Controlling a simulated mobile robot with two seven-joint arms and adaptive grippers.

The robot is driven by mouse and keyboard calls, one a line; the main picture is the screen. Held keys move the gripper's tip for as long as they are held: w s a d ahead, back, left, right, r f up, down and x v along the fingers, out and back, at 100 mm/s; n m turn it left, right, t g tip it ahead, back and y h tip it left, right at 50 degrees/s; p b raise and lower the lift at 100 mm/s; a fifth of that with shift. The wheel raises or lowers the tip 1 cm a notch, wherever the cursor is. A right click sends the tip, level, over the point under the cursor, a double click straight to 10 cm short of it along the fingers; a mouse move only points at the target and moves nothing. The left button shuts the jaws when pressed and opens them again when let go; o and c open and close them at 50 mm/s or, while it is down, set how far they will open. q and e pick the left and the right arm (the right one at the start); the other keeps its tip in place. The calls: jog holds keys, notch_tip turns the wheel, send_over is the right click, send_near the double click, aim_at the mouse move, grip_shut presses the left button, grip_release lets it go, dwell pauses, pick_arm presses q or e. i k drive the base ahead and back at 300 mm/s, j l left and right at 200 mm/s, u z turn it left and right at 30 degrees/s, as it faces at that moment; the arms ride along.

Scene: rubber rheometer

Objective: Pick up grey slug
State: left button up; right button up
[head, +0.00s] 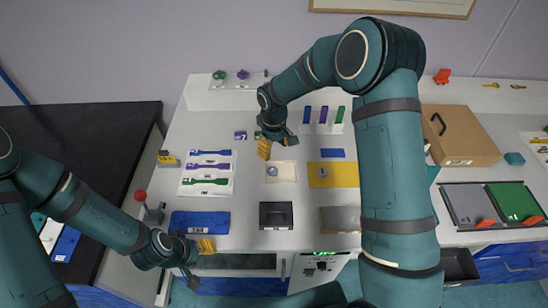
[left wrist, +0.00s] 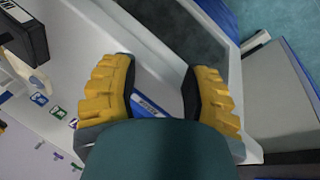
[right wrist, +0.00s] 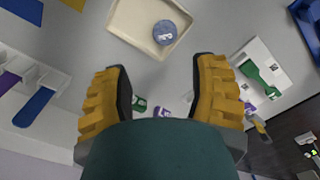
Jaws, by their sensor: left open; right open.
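A small round grey slug with a white label (right wrist: 165,32) lies in a shallow cream tray (right wrist: 130,40) in the right wrist view. In the head view the slug (head: 272,171) sits in the tray (head: 290,172) at the table's middle. My right gripper (head: 266,149) is above the table, just behind the tray. Its two yellow fingers (right wrist: 160,100) are apart with nothing between them, and the slug is beyond their tips. My left gripper (head: 205,246) is low at the table's front edge. Its yellow fingers (left wrist: 158,95) are apart and empty.
Another round grey piece (head: 320,174) rests on a yellow mat (head: 346,174) right of the tray. A dark box (head: 276,215) stands in front of the tray. A white rack with coloured strips (head: 206,185) lies left. A blue mat (head: 185,223) is near my left gripper.

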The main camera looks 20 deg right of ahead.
aim_at(323, 172)
jog(key=k, duration=1)
